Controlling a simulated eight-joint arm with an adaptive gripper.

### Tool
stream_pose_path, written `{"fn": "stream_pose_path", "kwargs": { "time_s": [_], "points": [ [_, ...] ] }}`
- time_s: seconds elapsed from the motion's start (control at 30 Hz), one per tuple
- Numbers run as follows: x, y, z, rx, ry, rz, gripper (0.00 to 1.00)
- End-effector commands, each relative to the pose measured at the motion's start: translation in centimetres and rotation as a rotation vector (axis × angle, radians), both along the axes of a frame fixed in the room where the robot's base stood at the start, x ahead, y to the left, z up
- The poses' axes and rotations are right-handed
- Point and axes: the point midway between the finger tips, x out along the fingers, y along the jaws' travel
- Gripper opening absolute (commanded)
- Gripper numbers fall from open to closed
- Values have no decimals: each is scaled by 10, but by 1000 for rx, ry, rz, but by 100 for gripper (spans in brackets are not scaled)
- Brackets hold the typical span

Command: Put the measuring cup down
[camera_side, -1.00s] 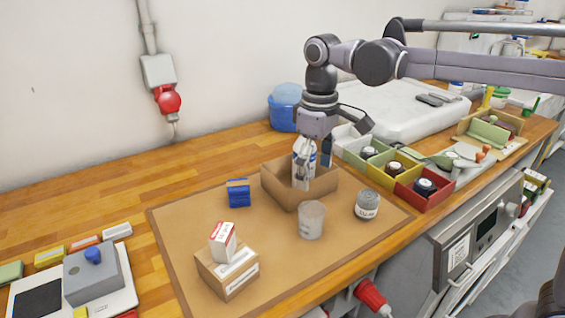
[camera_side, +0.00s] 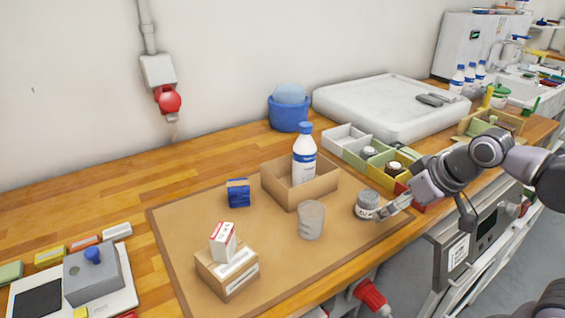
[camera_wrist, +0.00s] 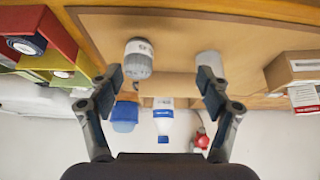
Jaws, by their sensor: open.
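The measuring cup (camera_side: 311,220), a translucent grey cup, stands upright on the brown mat in front of the open cardboard box. It also shows in the wrist view (camera_wrist: 209,60), partly behind one finger. My gripper (camera_side: 384,209) is low at the mat's right edge, to the right of the cup and apart from it. In the wrist view my gripper (camera_wrist: 160,80) has its fingers spread with nothing held. A grey jar with a white label (camera_side: 367,205) stands just beside the fingertips; the wrist view shows it (camera_wrist: 138,60) ahead, between the fingers; I cannot tell if they touch.
A white bottle with a blue cap (camera_side: 304,155) stands upright in the cardboard box (camera_side: 290,193). A blue carton (camera_side: 238,193) and a small box (camera_side: 223,241) on a larger box (camera_side: 228,273) stand left. Coloured bins (camera_side: 397,177) are behind my gripper. The mat's front is clear.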

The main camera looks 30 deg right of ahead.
Motion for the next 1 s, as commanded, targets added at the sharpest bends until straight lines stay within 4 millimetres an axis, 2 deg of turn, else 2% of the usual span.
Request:
{"fn": "stream_pose_path", "kwargs": {
  "time_s": [0.1, 0.13, 0.2, 0.67, 0.83, 1.0],
  "points": [
    [-9, -6, -11, 6, -42, -26, 78],
    [-10, -7, -13, 6, -48, -30, 83],
    [-11, -8, -14, 8, -56, -35, 83],
    [-11, -7, -14, 8, -57, -35, 83],
    [-11, -8, -2, 7, -57, -34, 83],
    [-11, -7, 21, 7, -57, -34, 83]
  ]
}}
